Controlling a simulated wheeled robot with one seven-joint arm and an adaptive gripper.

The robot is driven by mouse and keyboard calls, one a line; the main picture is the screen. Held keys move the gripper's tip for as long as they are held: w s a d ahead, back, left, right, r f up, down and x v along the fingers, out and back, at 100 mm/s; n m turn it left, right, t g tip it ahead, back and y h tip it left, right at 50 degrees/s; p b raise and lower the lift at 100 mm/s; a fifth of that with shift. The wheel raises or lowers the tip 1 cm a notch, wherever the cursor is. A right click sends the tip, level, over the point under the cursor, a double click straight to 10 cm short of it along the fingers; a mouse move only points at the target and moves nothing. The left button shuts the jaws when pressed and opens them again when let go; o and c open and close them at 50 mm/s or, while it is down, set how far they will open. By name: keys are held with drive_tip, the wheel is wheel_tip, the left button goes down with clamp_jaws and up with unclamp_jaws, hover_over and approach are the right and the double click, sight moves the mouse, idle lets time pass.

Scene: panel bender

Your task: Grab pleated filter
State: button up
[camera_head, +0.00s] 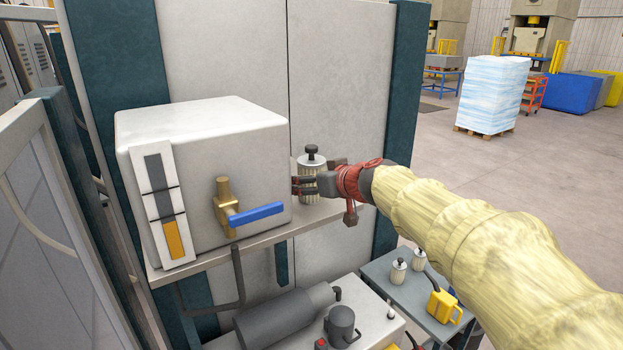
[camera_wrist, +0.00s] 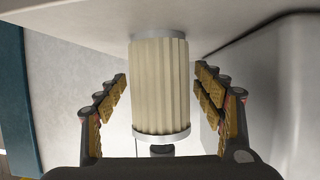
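The pleated filter (camera_head: 313,186) is a cream, ribbed cylinder with grey end rims and a black knob on top. It stands upright on the grey shelf (camera_head: 226,250), to the right of the white tank. My gripper (camera_head: 300,186) reaches it from the right in the head view and partly covers it. In the wrist view the filter (camera_wrist: 160,88) appears upside down, between the two padded fingers of my gripper (camera_wrist: 162,78). The gripper is open, with a visible gap on each side of the filter.
The white tank (camera_head: 207,150) with a blue-handled valve (camera_head: 255,214) stands close left of the filter. A panel wall is behind. Below are a grey cylinder (camera_head: 285,318) and a cart (camera_head: 408,298) with two similar filters (camera_head: 398,272) and a yellow can (camera_head: 443,306). Open floor lies right.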

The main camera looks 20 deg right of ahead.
drive_tip(key=c, duration=1.2)
drive_tip(key=shift+c, duration=0.2)
drive_tip(key=shift+w+r, duration=0.1)
drive_tip(key=shift+r, duration=0.05)
